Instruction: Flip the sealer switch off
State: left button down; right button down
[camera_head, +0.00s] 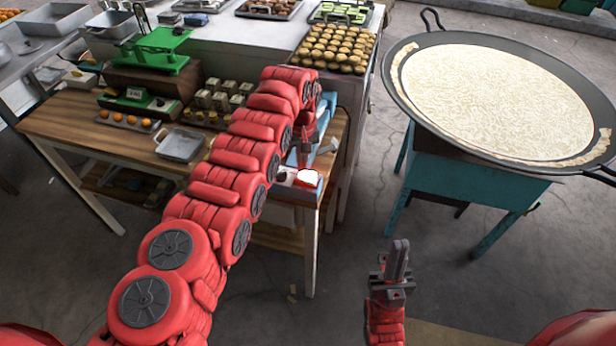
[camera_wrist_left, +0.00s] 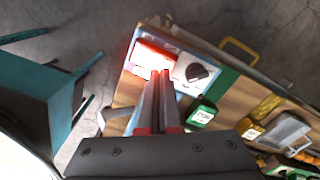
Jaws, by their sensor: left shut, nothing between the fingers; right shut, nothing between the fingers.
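The sealer (camera_head: 322,130) is a blue machine at the right end of the wooden table, partly hidden by my left arm. Its switch (camera_head: 307,178) glows red-white on the front panel. In the left wrist view the lit switch (camera_wrist_left: 153,58) sits beside a black dial (camera_wrist_left: 196,71) on a white panel. My left gripper (camera_head: 305,160) is shut and empty, just above the switch. In the left wrist view its fingertips (camera_wrist_left: 161,74) overlap the switch's lower edge; I cannot tell if they touch. My right gripper (camera_head: 398,258) is shut and empty over the floor.
The wooden table (camera_head: 60,122) also holds a green scale (camera_head: 155,50), a metal tray (camera_head: 180,145) and several small blocks. A big pan (camera_head: 490,95) of pale liquid stands on a teal stand at right. Open floor lies between them.

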aim_at(303, 177)
pick_arm(q)
jog(key=shift+f+b, duration=1.2)
jog(key=shift+f, duration=0.4)
dwell(0.7)
jog(key=shift+s+r, duration=0.1)
jog(key=shift+r+p, duration=0.45)
jog(key=shift+r, duration=0.05)
jog(key=shift+r+p, duration=0.4)
jog(key=shift+r, duration=0.4)
notch_tip(303, 177, up, 2)
jog(key=shift+r, duration=1.15)
